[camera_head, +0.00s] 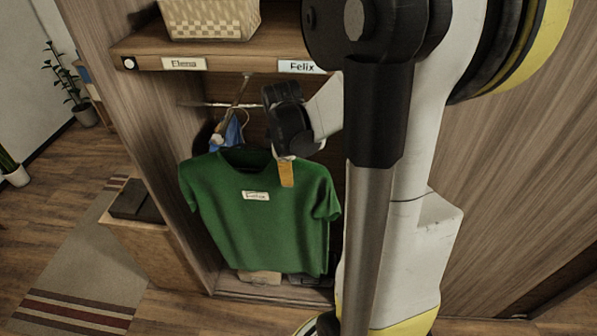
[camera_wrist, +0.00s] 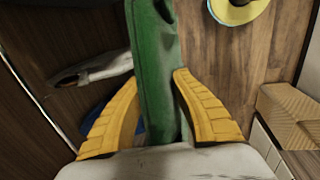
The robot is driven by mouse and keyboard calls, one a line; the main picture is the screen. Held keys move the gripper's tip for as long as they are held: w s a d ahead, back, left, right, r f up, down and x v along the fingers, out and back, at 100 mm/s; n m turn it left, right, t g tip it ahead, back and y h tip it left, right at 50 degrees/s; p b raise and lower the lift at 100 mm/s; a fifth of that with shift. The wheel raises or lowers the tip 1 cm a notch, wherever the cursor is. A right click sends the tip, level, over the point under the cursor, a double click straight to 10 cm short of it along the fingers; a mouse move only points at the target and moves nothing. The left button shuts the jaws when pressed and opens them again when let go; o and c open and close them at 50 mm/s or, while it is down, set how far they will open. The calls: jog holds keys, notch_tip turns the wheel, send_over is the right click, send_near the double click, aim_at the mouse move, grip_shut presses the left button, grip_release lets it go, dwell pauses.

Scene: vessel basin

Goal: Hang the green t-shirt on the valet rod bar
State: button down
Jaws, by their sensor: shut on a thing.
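The green t-shirt (camera_head: 262,220) hangs upright in front of the open closet, with a pale name label on its chest. A dark shape at its neckline may be a hanger. My gripper (camera_head: 286,172) is at the shirt's neck and shoulder, one orange finger showing over the cloth. In the wrist view, the yellow fingers of my gripper (camera_wrist: 156,78) are on both sides of the green t-shirt (camera_wrist: 153,50). A thin metal bar (camera_head: 215,105) runs across the closet behind and above the shirt. Its right end is hidden by my arm.
Blue and dark clothes (camera_head: 232,133) hang inside the closet behind the shirt. A shelf (camera_head: 225,55) above carries name labels and a woven basket (camera_head: 210,18). A low cabinet with a dark box (camera_head: 135,201) stands at left. My arm hides the closet's right side.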

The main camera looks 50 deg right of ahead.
jog(key=shift+w+a+f, duration=0.25)
jog(key=shift+w+a, duration=0.65)
jog(key=shift+w, duration=0.3)
jog(key=shift+w+a+f+b, duration=0.1)
jog(key=shift+f+b, duration=0.4)
jog(key=shift+b, duration=0.1)
jog(key=shift+w+a+f+b, duration=0.1)
jog(key=shift+f+b, duration=0.35)
jog(key=shift+b, duration=0.1)
jog(key=c, duration=1)
grip_release()
notch_tip(320, 180, up, 12)
send_over(276, 177)
jog(key=a, duration=0.1)
jog(key=shift+s, duration=0.1)
